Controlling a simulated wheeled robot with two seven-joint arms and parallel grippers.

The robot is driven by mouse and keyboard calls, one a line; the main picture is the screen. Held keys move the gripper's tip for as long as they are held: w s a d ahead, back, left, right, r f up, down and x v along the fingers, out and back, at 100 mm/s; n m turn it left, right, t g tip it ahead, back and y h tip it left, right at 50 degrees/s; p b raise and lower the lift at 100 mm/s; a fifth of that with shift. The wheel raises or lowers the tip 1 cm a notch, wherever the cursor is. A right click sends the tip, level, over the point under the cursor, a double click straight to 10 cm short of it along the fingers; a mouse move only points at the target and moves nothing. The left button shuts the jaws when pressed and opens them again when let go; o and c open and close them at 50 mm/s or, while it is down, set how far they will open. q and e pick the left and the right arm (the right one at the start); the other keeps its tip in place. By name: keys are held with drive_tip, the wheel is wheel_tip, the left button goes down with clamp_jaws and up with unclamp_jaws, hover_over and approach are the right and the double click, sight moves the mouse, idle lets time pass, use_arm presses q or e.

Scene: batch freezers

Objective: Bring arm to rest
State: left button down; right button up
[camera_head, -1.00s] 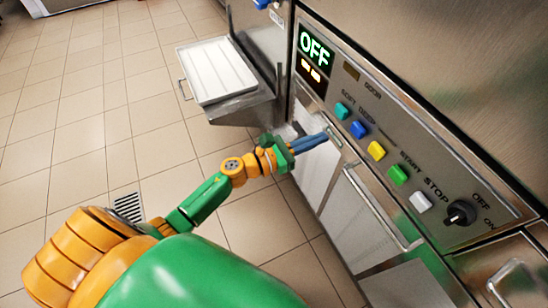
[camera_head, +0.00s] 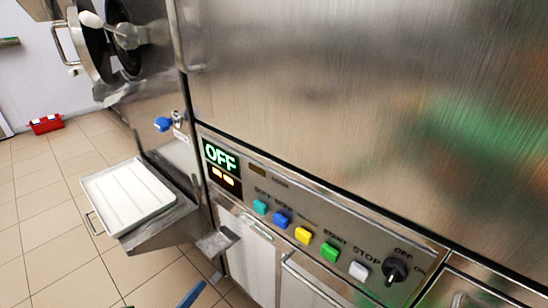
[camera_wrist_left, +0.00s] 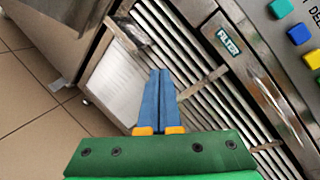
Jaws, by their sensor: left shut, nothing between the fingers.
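My left gripper (camera_wrist_left: 159,80) shows in the left wrist view with its two blue fingers together and nothing between them. It points at the slatted metal front (camera_wrist_left: 190,70) of the machine, near a label reading FILTER (camera_wrist_left: 228,41). In the head view only the blue tip of the left gripper (camera_head: 191,294) shows at the bottom edge; the rest of the arm is out of frame. My right gripper is not in view.
The control panel (camera_head: 330,222) has a display reading OFF (camera_head: 219,156), several coloured buttons and a black knob (camera_head: 396,269). A white tray (camera_head: 128,195) rests on a metal shelf at left. A red box (camera_head: 46,124) lies on the open tiled floor.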

use_arm(q)
drive_tip(key=s+a+f+n+g+y, duration=0.1)
drive_tip(key=s+f+n+g+y, duration=0.25)
drive_tip(key=s+f+n, duration=0.5)
drive_tip(key=s+a+f+n+g+y, duration=0.15)
drive_tip(key=s+f+n+g, duration=0.3)
drive_tip(key=f+n, duration=0.65)
drive_tip(key=s+d+f+n+g, duration=0.3)
drive_tip(key=s+f+n, duration=0.15)
drive_tip(key=s, duration=0.45)
drive_tip(key=s+d+f+n+g, duration=0.3)
drive_tip(key=s+f+n, duration=0.15)
drive_tip(key=s, duration=0.55)
wheel_tip(320, 180, up, 20)
drive_tip(key=p, duration=2)
drive_tip(key=shift+w+a+m, duration=0.15)
drive_tip(key=shift+w+m, duration=0.2)
drive_tip(key=shift+w, duration=0.1)
drive_tip(key=shift+f, duration=0.1)
drive_tip(key=shift+w+p, duration=0.15)
drive_tip(key=shift+p, duration=0.15)
